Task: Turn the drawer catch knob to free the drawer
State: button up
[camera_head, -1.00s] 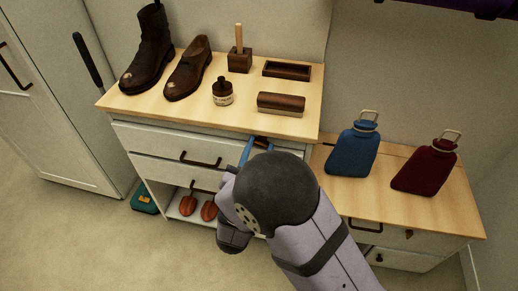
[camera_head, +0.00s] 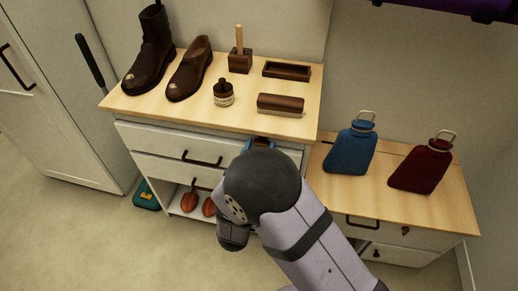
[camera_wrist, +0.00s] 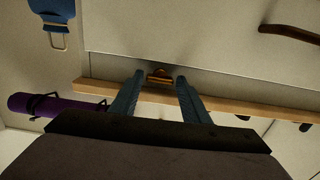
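The catch knob (camera_wrist: 160,79), small and brass-coloured, shows in the wrist view on the narrow rail beside the wooden top's edge. My gripper (camera_wrist: 159,76) has its two blue fingers apart, one on each side of the knob, with a slight gap visible; contact is unclear. In the head view, my gripper (camera_head: 261,142) is mostly hidden behind my wrist at the cabinet's front, just under the top, and the knob is hidden there. The white top drawer (camera_head: 155,143) looks closed, with a dark bar handle (camera_head: 203,162). That drawer front (camera_wrist: 180,38) also fills much of the wrist view.
A lower cabinet at right holds blue (camera_head: 351,150) and red (camera_head: 421,168) bottles.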

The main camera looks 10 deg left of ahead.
jog(key=shift+s, duration=0.1)
jog(key=s, duration=0.7)
dwell(0.5)
jog(key=w+d+r+m+g+y+p, duration=0.25)
jog(key=w+d+g+p, duration=0.25)
jog(key=d+g+p, duration=0.35)
jog(key=s+d+r+n+g+h+p, duration=0.2)
jog(key=s+d+r+g+p, duration=0.7)
jog(key=s+d+r+p, duration=0.5)
jog(key=s+d+r, duration=0.1)
jog(key=s+d, duration=0.2)
jog(key=d, duration=0.1)
jog(key=shift+s+d+r+p, duration=0.3)
jog(key=shift+s+r+p, duration=0.05)
jog(key=shift+r+p, duration=0.05)
jog(key=shift+g+h, duration=0.25)
